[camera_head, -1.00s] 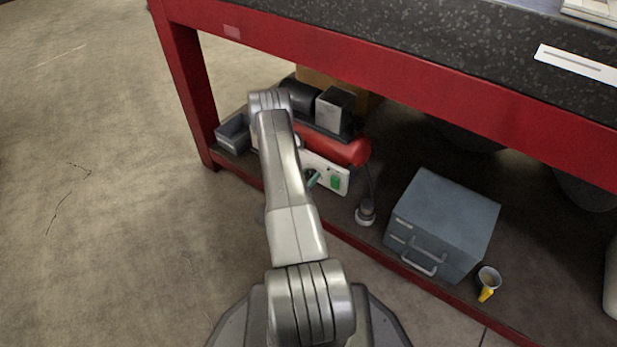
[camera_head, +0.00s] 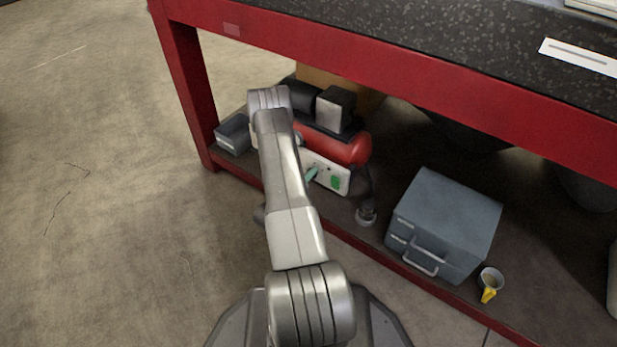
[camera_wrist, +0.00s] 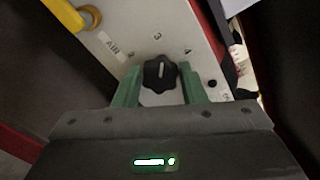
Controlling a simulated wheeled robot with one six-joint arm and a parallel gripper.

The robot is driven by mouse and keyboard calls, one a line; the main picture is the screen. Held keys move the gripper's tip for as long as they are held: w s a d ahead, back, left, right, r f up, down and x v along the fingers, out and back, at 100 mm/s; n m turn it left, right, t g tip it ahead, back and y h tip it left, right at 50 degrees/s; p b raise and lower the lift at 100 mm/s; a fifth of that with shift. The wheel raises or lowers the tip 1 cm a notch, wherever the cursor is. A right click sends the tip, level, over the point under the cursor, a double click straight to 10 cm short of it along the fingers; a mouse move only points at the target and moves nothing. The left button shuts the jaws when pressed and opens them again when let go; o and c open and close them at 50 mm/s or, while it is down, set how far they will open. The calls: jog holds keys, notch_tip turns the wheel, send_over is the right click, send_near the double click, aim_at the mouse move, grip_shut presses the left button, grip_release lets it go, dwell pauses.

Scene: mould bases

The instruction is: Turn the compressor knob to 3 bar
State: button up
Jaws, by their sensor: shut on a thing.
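The compressor has a red tank (camera_head: 345,148) and a white panel (camera_head: 341,180), and stands on the low shelf. The black knob (camera_wrist: 160,73) is on the panel in the wrist view, with printed numbers around it. Its pale pointer line faces roughly up the picture, toward the "3"; the exact alignment is hard to tell. A "4" is to the upper right. My gripper (camera_wrist: 160,84) has its two green fingers on either side of the knob, shut on it. In the head view my arm hides the knob, and only a bit of green finger shows.
A yellow ring-like part (camera_wrist: 90,17) sits at the panel's upper left. The red bench edge (camera_head: 400,85) overhangs the shelf.

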jog(key=shift+n, duration=0.9)
jog(key=o, duration=1)
jog(key=shift+p+v, duration=1.85)
jog(key=shift+v, duration=5.1)
jog(key=b+x, duration=0.3)
jog(key=x, duration=1.1)
jog(key=shift+b, duration=0.4)
